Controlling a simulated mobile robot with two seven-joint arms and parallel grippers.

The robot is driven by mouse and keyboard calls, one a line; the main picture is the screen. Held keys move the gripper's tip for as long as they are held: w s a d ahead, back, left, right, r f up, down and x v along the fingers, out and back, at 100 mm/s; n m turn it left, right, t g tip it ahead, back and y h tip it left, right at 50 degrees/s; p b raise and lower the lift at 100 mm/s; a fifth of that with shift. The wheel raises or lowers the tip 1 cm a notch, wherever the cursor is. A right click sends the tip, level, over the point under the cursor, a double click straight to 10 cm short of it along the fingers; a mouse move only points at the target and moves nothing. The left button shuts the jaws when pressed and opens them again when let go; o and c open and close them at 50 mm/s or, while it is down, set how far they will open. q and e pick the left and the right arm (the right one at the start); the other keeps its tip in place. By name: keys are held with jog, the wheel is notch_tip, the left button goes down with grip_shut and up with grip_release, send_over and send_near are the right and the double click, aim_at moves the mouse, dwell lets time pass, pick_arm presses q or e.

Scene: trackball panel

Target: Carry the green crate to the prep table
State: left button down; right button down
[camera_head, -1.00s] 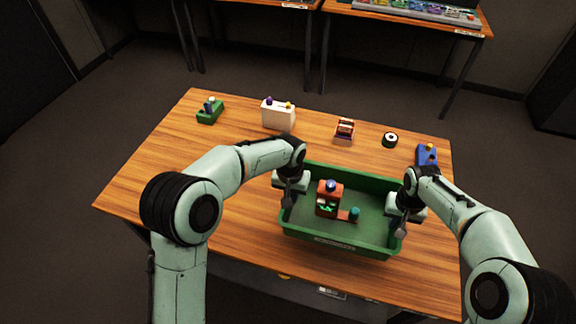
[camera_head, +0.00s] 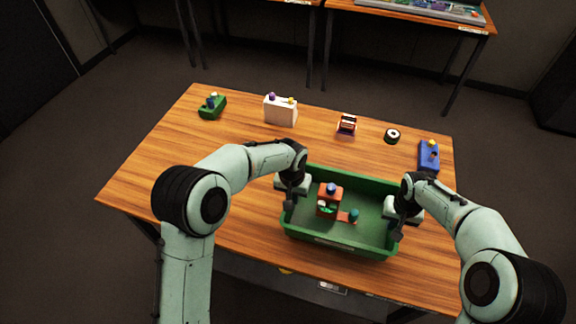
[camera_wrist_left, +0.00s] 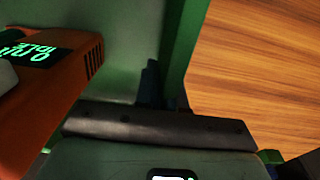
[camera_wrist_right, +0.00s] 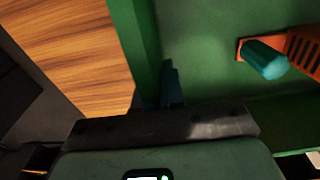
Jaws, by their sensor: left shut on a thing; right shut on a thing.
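The green crate (camera_head: 365,247) is at the front right of the wooden table (camera_head: 150,170). Inside it is an orange device (camera_head: 331,205) with a blue top, a lit green display and a teal knob (camera_head: 352,216). My left gripper (camera_head: 289,202) is shut on the crate's left wall, which also shows in the left wrist view (camera_wrist_left: 182,45). My right gripper (camera_head: 398,230) is shut on its right wall, which also shows in the right wrist view (camera_wrist_right: 145,45). The crate looks about level. I cannot tell whether its bottom touches the table.
On the table stand a green device (camera_head: 212,107), a white box (camera_head: 281,110), a small red device (camera_head: 347,124), a black-and-white round thing (camera_head: 392,136) and a blue device (camera_head: 429,155). Two more wooden tables (camera_head: 405,14) stand at the back, with dark floor (camera_head: 270,65) between.

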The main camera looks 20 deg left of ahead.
pick_arm(q)
jog(key=shift+f, duration=0.5)
pick_arm(e)
jog(key=shift+f, duration=0.5)
pick_arm(q)
jog(key=c, duration=1.2)
grip_release()
jog(key=shift+c, duration=0.2)
pick_arm(e)
jog(key=c, duration=1.2)
grip_release()
jog(key=shift+c, duration=0.2)
pick_arm(q)
notch_tip(320, 180, up, 12)
jog(key=shift+s+a, duration=0.15)
jog(key=shift+s, duration=0.3)
pick_arm(e)
notch_tip(320, 180, up, 12)
jog(key=shift+s+a, duration=0.15)
jog(key=shift+s, duration=0.3)
pick_arm(q)
jog(key=shift+f, duration=0.1)
pick_arm(e)
jog(key=shift+f, duration=0.1)
